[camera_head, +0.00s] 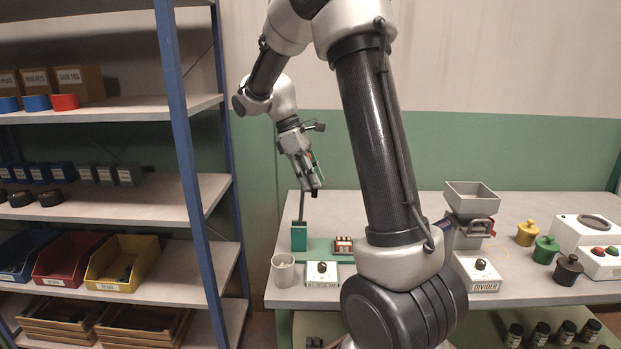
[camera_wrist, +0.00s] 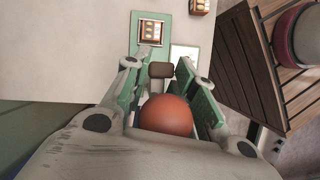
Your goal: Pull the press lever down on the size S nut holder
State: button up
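A green block (camera_head: 299,237) stands at the left end of the table, with a thin dark lever (camera_head: 302,207) rising from it, nearly upright. My gripper (camera_head: 314,188) is just above and beside the lever's top, pointing down. In the wrist view, a red-brown ball (camera_wrist: 167,115) sits deep between the fingers of my gripper (camera_wrist: 160,75). It looks like the lever's knob, but the join is hidden. The fingers are apart, one on each side; I cannot tell whether they press on it. A small brown block (camera_wrist: 161,70) shows between the fingertips. No size S mark is readable.
A grey cup (camera_head: 284,271) and a white box with a dark knob (camera_head: 322,272) stand near the lever block. My arm hides the table's middle. A hopper (camera_head: 471,200) stands right; a blue-framed shelf (camera_head: 182,130) is left.

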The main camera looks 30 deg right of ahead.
grip_shut()
jog(key=shift+s+d+f+t+y, duration=0.15)
jog(key=shift+s+d+t+y, duration=0.15)
jog(key=shift+s+d+y, duration=0.3)
jog(key=s+d+f+t+y, duration=0.2)
jog(key=d+f+y, duration=0.1)
jog(key=f, duration=0.1)
jog(key=s+d+f+t+y, duration=0.2)
jog(key=d+f+y, duration=0.1)
jog(key=f, duration=0.1)
jog(key=s+d+f+t+y, duration=0.2)
jog(key=d+f+t+y, duration=0.1)
jog(key=f+y, duration=0.1)
jog(key=shift+s+d+f+n, duration=0.15)
jog(key=shift+d+f+n, duration=0.2)
jog(key=shift+f, duration=0.1)
jog(key=shift+f+y, duration=0.35)
jog(key=shift+y, duration=0.05)
jog(key=shift+f, duration=1.05)
jog(key=shift+s, duration=0.1)
